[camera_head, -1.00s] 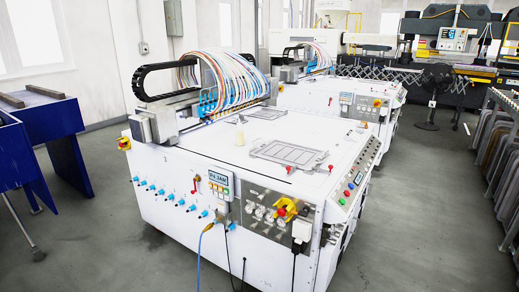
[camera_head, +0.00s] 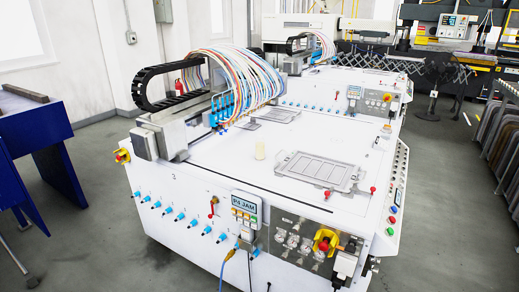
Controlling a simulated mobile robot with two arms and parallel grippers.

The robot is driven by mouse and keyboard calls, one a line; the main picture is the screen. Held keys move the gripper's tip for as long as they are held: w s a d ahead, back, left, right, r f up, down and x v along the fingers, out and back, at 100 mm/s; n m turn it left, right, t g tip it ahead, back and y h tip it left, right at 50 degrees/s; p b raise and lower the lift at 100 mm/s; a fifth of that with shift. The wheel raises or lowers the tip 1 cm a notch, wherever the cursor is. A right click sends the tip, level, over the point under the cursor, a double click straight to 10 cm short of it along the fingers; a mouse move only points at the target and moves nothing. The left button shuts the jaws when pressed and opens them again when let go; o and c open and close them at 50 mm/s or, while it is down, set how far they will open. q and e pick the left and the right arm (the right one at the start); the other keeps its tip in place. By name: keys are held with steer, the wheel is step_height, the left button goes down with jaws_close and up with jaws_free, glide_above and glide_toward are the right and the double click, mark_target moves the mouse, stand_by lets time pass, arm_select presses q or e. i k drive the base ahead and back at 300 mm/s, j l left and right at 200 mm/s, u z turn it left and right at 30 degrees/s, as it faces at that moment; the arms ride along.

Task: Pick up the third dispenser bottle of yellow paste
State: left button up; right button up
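The gantry (camera_head: 180,122) crosses the left part of the top, with a row of small blue dispensers (camera_head: 222,106) under many coloured tubes. No yellow paste can be made out in the dispensers at this distance. Neither of my grippers is in view.
A grey frame plate (camera_head: 320,171) lies on the machine top (camera_head: 240,175). A red-handled lever and a yellow-red knob (camera_head: 326,241) are on its front. A second similar machine (camera_head: 360,85) stands behind. A blue bench (camera_head: 35,125) is at left. Floor (camera_head: 110,220) is clear between them.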

mark_target(261, 143)
steer(key=i+j+z, duration=0.15)
steer(key=i+j, duration=0.15)
steer(key=i+j+z, duration=0.1)
steer(key=i+j, duration=0.15)
steer(key=i+j+z, duration=0.15)
steer(key=j, duration=0.3)
steer(key=i+j+z, duration=0.1)
steer(key=i+j, duration=0.2)
steer(key=i+j+z, duration=0.15)
steer(key=j, duration=0.3)
steer(key=i, duration=0.1)
